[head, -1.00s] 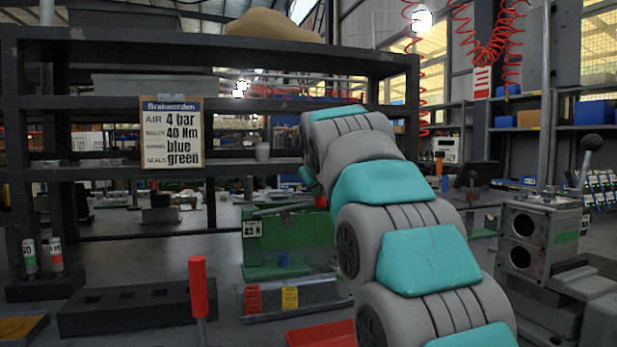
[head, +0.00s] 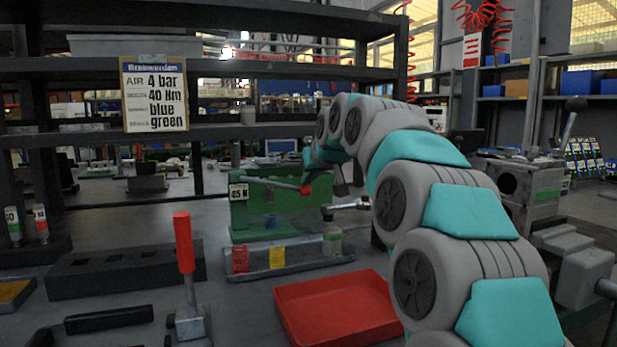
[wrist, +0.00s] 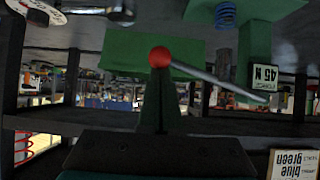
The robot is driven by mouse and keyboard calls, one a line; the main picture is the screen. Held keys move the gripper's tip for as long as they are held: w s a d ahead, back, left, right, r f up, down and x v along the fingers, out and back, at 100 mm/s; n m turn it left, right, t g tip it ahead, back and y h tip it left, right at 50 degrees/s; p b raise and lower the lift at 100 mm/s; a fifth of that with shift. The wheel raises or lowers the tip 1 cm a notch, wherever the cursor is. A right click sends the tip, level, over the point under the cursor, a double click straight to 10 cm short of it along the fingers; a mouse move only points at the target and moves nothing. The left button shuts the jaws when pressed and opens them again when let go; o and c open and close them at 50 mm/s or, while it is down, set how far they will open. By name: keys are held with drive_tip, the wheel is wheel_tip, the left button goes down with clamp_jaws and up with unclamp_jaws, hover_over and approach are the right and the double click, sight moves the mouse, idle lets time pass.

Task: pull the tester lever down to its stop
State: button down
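The green tester (head: 285,208) stands on the bench and carries a "45 N" label. Its thin grey lever (head: 268,183) slopes slightly down to the right and ends in a red ball (head: 305,189). In the wrist view, which is upside down, the lever (wrist: 215,82) runs to the red ball (wrist: 159,57). My gripper (wrist: 162,75) has its dark fingers close together, with no clear gap, and their tips are at the ball. Contact is hard to judge. In the head view, my arm largely hides the gripper.
A red tray (head: 338,309) lies in front of the tester. A red-handled lever (head: 185,245) stands at front left, beside a dark block with slots (head: 125,268). A rack with red and yellow pieces (head: 290,261) sits just before the tester. Shelving (head: 250,131) rises behind.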

drive_tip(key=shift+f, duration=0.45)
drive_tip(key=s+d+r+p, duration=0.1)
drive_tip(key=s+d+r, duration=0.1)
drive_tip(key=s+r, duration=0.7)
drive_tip(key=shift+r, duration=0.7)
